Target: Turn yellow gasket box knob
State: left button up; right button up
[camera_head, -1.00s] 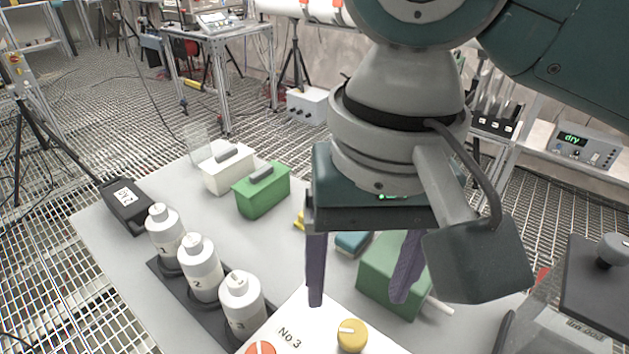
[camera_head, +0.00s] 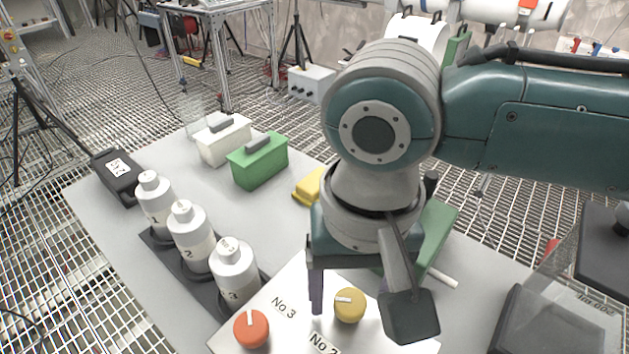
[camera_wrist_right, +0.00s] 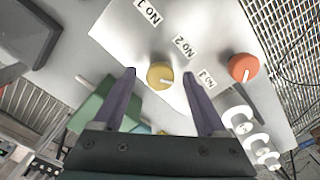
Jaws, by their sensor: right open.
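The yellow knob (camera_head: 349,306) with a white pointer mark sits on the pale top panel (camera_head: 288,326) of a box, by a "No 2" label. My right gripper (camera_head: 347,300) is above the panel, fingers down. My left gripper is not in view.
An orange-red knob (camera_head: 251,328) is on the same panel, near "No 3". Numbered white bottles (camera_head: 235,271) stand in a dark rack to the left. A green box (camera_head: 258,160), white box (camera_head: 224,139) and yellow object (camera_head: 309,187) are farther back. A transparent-lidded case (camera_head: 560,320) is at right.

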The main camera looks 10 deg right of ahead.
jog(key=c, duration=0.4)
grip_shut()
jog(key=shift+r, duration=0.1)
